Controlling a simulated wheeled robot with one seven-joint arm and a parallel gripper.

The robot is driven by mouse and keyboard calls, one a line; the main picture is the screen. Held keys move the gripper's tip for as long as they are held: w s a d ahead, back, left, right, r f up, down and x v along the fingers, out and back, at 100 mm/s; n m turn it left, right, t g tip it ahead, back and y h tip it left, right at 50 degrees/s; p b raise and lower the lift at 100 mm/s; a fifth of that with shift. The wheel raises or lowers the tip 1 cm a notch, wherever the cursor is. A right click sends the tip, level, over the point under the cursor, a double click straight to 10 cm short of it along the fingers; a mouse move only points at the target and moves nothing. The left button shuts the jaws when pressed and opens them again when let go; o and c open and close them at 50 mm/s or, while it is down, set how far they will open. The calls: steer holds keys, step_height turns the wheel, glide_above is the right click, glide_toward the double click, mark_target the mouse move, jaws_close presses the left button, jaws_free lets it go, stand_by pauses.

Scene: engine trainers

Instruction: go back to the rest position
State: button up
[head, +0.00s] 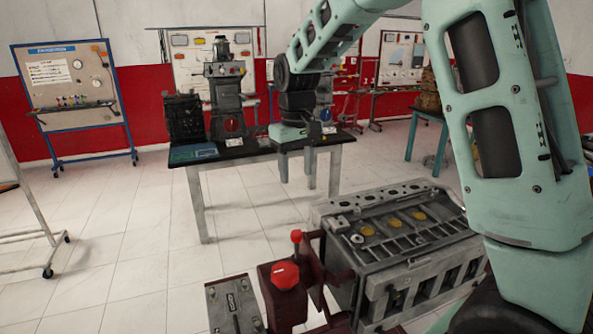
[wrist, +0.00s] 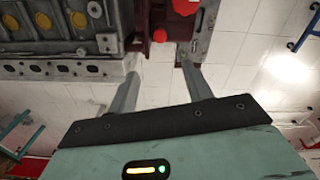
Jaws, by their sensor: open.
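My gripper (head: 297,184) hangs fingers down in the upper middle of the head view, in front of the black-topped table in the picture. In the wrist view its two grey fingers (wrist: 160,70) stand apart with nothing between them. My green arm fills the right side of the head view and arches over to the wrist. The grey engine block (head: 395,240) lies below and nearer; it also shows in the wrist view (wrist: 70,45), at the upper left. The gripper appears clear of it.
A red stand with a red knob (head: 285,275) and a grey control panel (head: 233,305) stand beside the engine. The black-topped table (head: 235,156) bears machines. A wheeled board (head: 70,85) stands at the back left. The tiled floor at left is mostly open.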

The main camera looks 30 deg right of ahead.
steer(key=shift+r, duration=0.3)
stand_by(0.4)
